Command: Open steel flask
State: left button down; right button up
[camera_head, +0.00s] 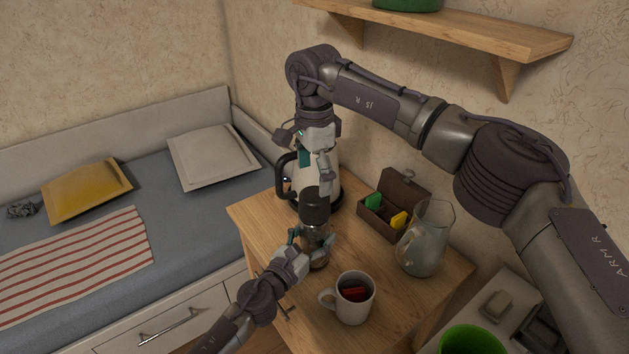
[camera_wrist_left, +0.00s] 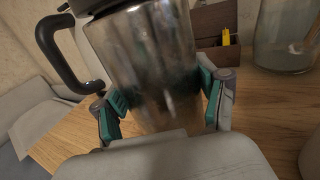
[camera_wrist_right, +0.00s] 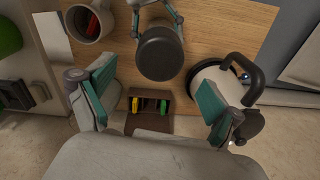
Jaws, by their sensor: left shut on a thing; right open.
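The steel flask (camera_head: 315,232) stands upright on the wooden table, with its dark lid (camera_head: 315,205) on top. My left gripper (camera_head: 303,241) is shut on the flask body; the left wrist view shows the shiny steel body (camera_wrist_left: 155,70) between its teal pads (camera_wrist_left: 165,100). My right gripper (camera_head: 318,165) is open and empty above and behind the flask, pointing down. In the right wrist view the round black lid (camera_wrist_right: 160,53) shows from above, beyond the open fingers (camera_wrist_right: 158,95) and apart from them.
A white kettle (camera_head: 330,187) with a black handle stands just behind the flask. A tea box (camera_head: 402,190) with its lid up, a glass pitcher (camera_head: 428,240) and a mug (camera_head: 353,300) stand to the right. A shelf (camera_head: 470,30) juts from the wall above.

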aim_at(314, 194)
jog(key=m, duration=0.6)
jog(key=shift+m, duration=0.4)
jog(key=m, duration=1)
jog(key=shift+m, duration=0.3)
jog(key=m, duration=2.4)
jog(key=shift+m, duration=0.4)
jog(key=shift+f+m, duration=0.3)
jog(key=shift+f, duration=0.05)
notch_tip(314, 194, down, 7)
jog(key=shift+f, duration=0.2)
